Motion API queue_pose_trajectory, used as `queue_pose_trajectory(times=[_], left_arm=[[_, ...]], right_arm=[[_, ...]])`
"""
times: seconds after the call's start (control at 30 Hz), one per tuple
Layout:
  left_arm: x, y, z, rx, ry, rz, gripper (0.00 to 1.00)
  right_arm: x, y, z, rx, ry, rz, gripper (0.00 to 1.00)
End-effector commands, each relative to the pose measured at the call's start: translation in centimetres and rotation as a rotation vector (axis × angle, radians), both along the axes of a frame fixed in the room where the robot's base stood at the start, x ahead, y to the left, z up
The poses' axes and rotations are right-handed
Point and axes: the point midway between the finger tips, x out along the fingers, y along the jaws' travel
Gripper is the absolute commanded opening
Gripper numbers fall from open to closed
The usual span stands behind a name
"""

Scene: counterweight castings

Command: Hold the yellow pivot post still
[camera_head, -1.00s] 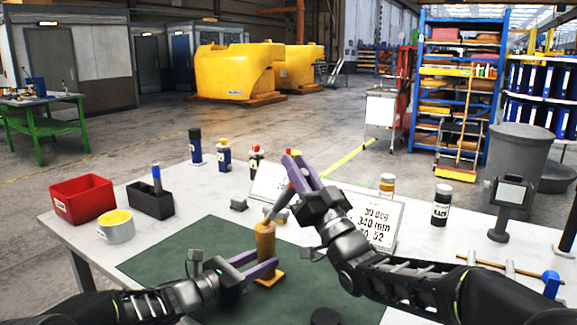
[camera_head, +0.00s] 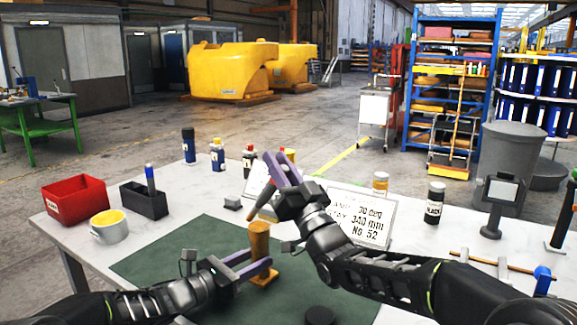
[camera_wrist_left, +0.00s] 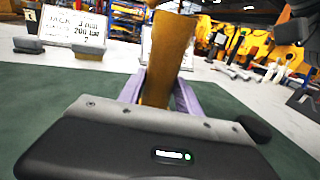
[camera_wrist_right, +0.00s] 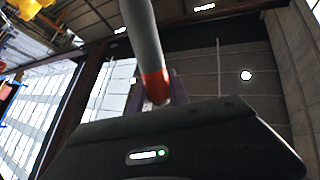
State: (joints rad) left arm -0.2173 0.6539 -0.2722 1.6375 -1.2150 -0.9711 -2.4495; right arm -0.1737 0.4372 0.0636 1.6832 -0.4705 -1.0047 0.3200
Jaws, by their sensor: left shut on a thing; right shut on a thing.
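The yellow pivot post (camera_head: 259,240) stands upright on a small yellow base plate (camera_head: 265,279) on the green mat (camera_head: 190,248). My left gripper (camera_head: 266,263) is shut around the post low down, just above the base. In the left wrist view the post (camera_wrist_left: 165,62) rises between the purple fingers. My right gripper (camera_head: 277,165) is shut on a grey marker-like tool with a red band, and the tool (camera_wrist_right: 143,40) fills the right wrist view's top middle. Its lower end is close to the post's top; I cannot tell whether they touch.
A sign board (camera_head: 362,218) stands behind my right gripper. A red bin (camera_head: 75,199), a black holder (camera_head: 146,201) and a cup with yellow contents (camera_head: 109,228) are at the left. A black disc (camera_head: 320,316) lies at the front.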

Motion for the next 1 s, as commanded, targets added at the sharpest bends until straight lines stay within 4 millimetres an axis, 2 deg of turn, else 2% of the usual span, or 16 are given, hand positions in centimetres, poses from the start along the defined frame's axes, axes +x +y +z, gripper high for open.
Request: queue_pose_trajectory(times=[0.07, 0.13, 0.6, 0.8, 1.0], left_arm=[[0.0, 0.0, 0.1, -0.001, -0.001, 0.0, 0.0], [0.0, 0.0, 0.1, -0.001, -0.001, 0.0, 0.0], [0.0, 0.0, 0.1, -0.001, -0.001, 0.0, 0.0], [0.0, 0.0, 0.1, -0.001, -0.001, 0.0, 0.0], [0.0, 0.0, 0.1, -0.001, -0.001, 0.0, 0.0]], right_arm=[[0.1, 0.1, 0.4, 0.0, -0.001, -0.001, 0.0], [0.0, 0.0, 2.3, 0.002, -0.006, -0.002, 0.0], [0.0, 0.0, 6.4, 0.002, -0.002, -0.001, 0.0], [0.0, 0.0, 7.8, 0.0, -0.002, -0.001, 0.0], [0.0, 0.1, 8.2, 0.001, -0.001, 0.0, 0.0]])
